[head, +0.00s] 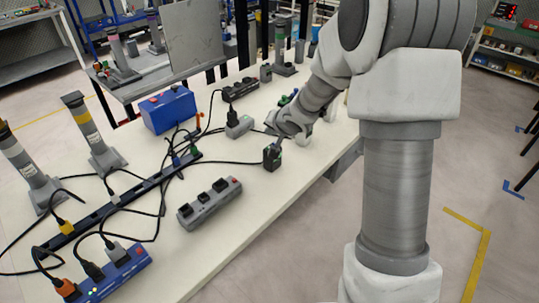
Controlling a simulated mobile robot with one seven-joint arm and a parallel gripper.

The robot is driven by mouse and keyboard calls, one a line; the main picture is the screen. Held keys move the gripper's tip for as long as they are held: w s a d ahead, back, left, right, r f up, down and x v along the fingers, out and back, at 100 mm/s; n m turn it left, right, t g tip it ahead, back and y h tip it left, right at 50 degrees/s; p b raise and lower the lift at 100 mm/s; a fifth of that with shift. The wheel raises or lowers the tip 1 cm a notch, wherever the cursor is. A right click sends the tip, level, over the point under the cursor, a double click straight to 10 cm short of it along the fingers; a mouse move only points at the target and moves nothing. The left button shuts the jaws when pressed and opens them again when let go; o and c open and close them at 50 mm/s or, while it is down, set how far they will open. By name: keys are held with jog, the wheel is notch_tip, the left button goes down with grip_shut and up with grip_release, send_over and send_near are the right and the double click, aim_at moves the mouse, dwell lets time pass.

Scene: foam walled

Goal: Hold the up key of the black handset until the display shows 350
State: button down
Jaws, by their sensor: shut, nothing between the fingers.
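A small black upright device with a greenish patch (272,156) stands on the pale table, right of the grey power strip; it looks like the black handset. Its keys and any number on its display are too small to read. My gripper (278,134) is just above and behind it in the head view, at the end of my arm reaching in from the right. The fingers look shut and empty. I cannot tell whether the fingertips touch the device.
A grey power strip (210,203), a blue box (168,110), a long dark strip (118,207) and a blue strip with plugs (108,275) lie on the table (235,235). Black cables cross its left half. Small items stand behind my gripper. The front right table surface is clear.

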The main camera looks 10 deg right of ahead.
jog(key=shift+f+b, duration=0.85)
jog(key=shift+f, duration=0.75)
dwell(0.7)
jog(key=shift+f, duration=0.4)
jog(key=shift+f+b, duration=0.55)
dwell(1.4)
jog(key=shift+r, duration=0.15)
jog(key=shift+r+p, duration=0.8)
jog(key=shift+p, duration=0.25)
notch_tip(320, 180, up, 5)
jog(key=p, duration=0.5)
dwell(0.5)
